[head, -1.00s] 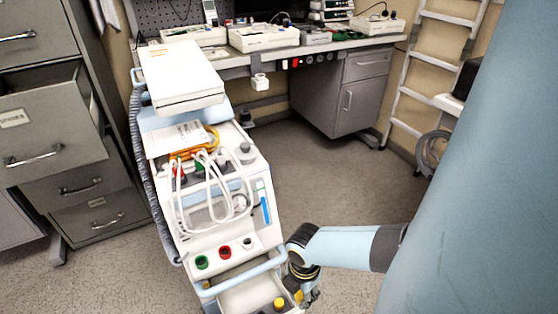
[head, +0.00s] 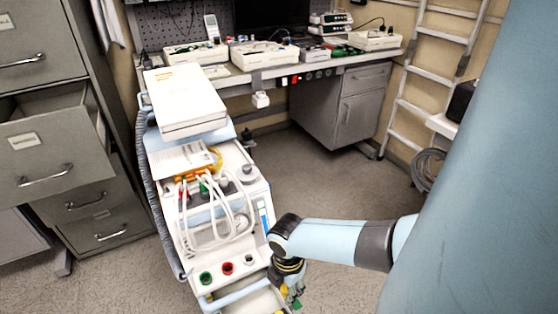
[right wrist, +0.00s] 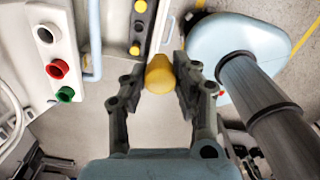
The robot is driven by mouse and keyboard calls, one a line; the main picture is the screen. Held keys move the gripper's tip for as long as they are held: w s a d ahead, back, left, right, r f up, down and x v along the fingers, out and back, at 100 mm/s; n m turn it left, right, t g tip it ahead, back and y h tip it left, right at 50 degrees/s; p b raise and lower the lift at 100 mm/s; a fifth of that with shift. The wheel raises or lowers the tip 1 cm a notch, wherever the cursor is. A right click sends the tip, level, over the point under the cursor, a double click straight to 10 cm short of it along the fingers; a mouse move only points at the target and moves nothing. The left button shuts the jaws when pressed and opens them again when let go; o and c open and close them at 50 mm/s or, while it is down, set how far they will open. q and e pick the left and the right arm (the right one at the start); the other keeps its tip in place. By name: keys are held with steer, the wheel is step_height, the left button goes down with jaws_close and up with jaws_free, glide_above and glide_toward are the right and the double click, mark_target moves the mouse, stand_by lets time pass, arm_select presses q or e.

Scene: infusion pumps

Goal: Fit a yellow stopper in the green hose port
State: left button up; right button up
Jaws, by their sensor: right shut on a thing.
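The green hose port (head: 206,278) is on the front of the white cart, left of a red port (head: 227,268) and a pale port (head: 249,258). In the right wrist view the green port (right wrist: 65,93) faces up at the left, open and empty. My right gripper (right wrist: 160,76) is shut on a yellow stopper (right wrist: 159,73), well to the right of the green port and apart from it. In the head view my right gripper (head: 292,293) is over the cart's front right corner, partly hidden by its own wrist. My left gripper is not in view.
Other yellow stoppers (right wrist: 139,6) lie in the cart's front tray. A pale blue handle bar (head: 232,296) runs across the cart front. White looped hoses (head: 213,222) lie on the cart top. Open floor (head: 340,205) is to the right.

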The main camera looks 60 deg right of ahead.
steer(key=w+a+b, duration=0.3)
steer(key=w+b, duration=0.5)
steer(key=w, duration=0.5)
steer(key=b, duration=1.1)
glide_above(207, 281)
step_height(207, 281, down, 4)
steer(key=shift+w+r, duration=0.1)
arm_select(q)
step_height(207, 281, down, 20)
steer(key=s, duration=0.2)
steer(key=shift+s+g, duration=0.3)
arm_select(e)
steer(key=shift+f, duration=0.65)
arm_select(q)
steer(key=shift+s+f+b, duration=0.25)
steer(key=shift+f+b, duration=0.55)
steer(key=shift+b, duration=0.3)
arm_select(e)
steer(key=shift+f, duration=1.5)
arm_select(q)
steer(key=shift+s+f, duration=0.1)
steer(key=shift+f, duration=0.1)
arm_select(e)
steer(key=shift+f, duration=0.25)
steer(key=shift+s+f, duration=0.1)
steer(key=shift+s, duration=0.1)
steer(key=shift+c, duration=0.5)
